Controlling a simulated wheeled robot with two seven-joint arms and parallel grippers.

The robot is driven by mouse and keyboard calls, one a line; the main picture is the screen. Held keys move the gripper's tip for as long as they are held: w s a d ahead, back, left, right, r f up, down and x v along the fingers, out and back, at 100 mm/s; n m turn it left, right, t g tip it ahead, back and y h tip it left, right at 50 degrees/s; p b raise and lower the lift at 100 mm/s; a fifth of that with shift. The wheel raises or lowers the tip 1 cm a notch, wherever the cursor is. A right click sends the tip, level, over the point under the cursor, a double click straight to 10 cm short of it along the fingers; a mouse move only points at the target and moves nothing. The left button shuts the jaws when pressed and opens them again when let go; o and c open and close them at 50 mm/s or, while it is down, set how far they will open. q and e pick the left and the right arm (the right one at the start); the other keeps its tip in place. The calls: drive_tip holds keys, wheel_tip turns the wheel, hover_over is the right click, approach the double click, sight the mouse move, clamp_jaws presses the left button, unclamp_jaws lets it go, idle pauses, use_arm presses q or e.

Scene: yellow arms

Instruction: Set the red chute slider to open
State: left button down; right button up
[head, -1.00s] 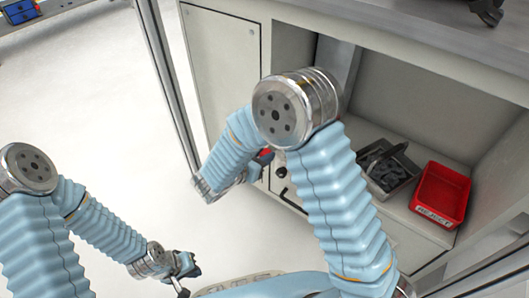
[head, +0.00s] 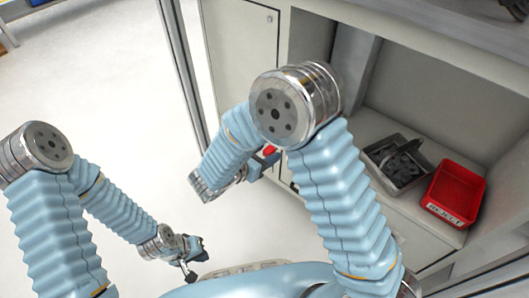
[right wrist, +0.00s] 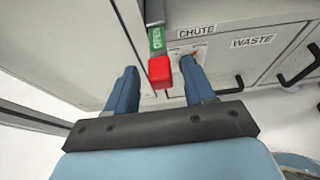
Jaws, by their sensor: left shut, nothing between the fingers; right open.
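The red slider knob (right wrist: 160,73) sits on a vertical track on the cabinet front in the right wrist view. A green OPEN label (right wrist: 157,39) shows on the track just above the knob. My right gripper (right wrist: 160,80) is open, with one finger on each side of the knob and gaps visible. In the head view the red knob (head: 270,150) shows beside my right gripper (head: 258,166), partly hidden by my arm. My left gripper (head: 192,255) is shut and empty, low over the floor, away from the cabinet.
The CHUTE label (right wrist: 197,33) and WASTE label (right wrist: 252,42) mark the cabinet front, with black handles (right wrist: 239,84) nearby. A grey tray of dark parts (head: 398,163) and a red REJECT bin (head: 455,194) stand on the shelf. Floor at left is clear.

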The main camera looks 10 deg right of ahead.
drive_tip(key=p+v, duration=0.1)
drive_tip(key=v, duration=1.2)
drive_tip(key=shift+s+a, duration=0.3)
